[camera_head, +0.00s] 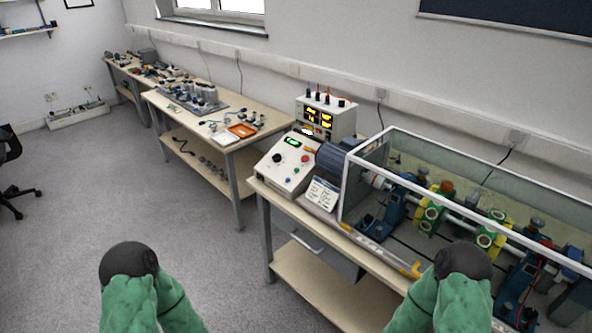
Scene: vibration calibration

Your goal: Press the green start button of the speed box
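The speed box (284,166) is a white box with a sloped front panel at the left end of the near bench. Its panel carries a lit green display (293,142), a black knob (277,157) and a red button (305,157). Small controls sit lower on the panel; the green start button is too small to make out surely. My two green arms with dark round joints show at the bottom left and bottom right, apart from the box. Neither gripper's fingers are in view.
A power unit (326,117) with yellow digits stands behind the box. A clear-walled enclosure (470,205) with a shaft rig fills the bench to the right. A printed card (322,194) leans beside the box. Open floor (215,265) lies in front and left.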

